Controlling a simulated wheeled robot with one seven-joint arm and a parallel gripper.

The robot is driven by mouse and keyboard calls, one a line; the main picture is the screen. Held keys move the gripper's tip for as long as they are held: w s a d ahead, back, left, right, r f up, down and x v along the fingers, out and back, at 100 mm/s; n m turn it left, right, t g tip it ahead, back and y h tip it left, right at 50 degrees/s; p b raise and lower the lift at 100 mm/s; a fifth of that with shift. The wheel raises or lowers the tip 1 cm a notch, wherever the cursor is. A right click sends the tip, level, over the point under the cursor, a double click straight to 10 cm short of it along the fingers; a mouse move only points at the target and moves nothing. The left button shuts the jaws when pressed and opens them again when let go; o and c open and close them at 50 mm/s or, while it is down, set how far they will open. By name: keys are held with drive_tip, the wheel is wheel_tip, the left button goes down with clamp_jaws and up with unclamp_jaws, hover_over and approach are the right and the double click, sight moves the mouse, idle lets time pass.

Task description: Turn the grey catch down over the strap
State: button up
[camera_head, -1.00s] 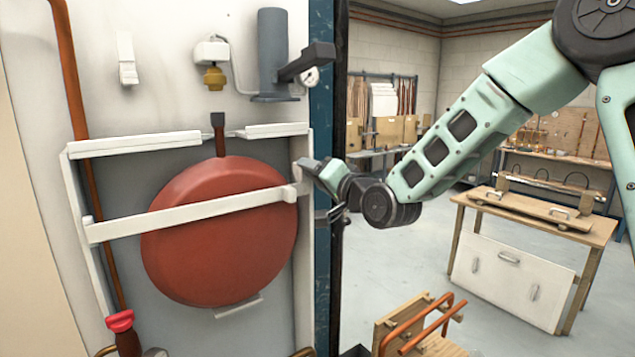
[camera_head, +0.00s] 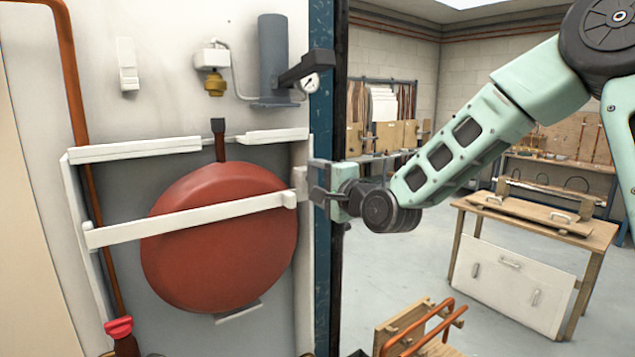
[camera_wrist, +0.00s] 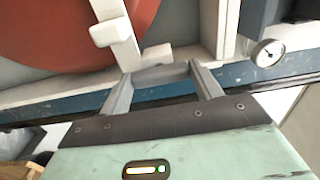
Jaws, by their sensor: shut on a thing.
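The white strap (camera_head: 190,219) runs slantwise across the front of the round red vessel (camera_head: 215,260). A small block stands near its right end. The light grey catch (camera_head: 300,180) is at the frame's right side, just above and right of the strap end. My gripper (camera_head: 319,180) reaches it from the right, one finger above the other. In the wrist view, my gripper (camera_wrist: 162,86) has its fingers apart with the grey catch (camera_wrist: 160,75) between them, beside the strap's end (camera_wrist: 128,52). The jaws hide part of the catch, so its exact tilt is unclear.
A blue post (camera_head: 322,270) stands just right of the frame. Above are a grey cylinder with a dark arm (camera_head: 305,66) and a pressure gauge (camera_head: 310,83). A copper pipe (camera_head: 75,100) runs down the left. Open floor and a wooden table (camera_head: 540,230) lie right.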

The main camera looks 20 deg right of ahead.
idle(0.5)
drive_tip(key=o, duration=1)
drive_tip(key=shift+b+v, duration=4.3)
drive_tip(key=shift+v, duration=4.45)
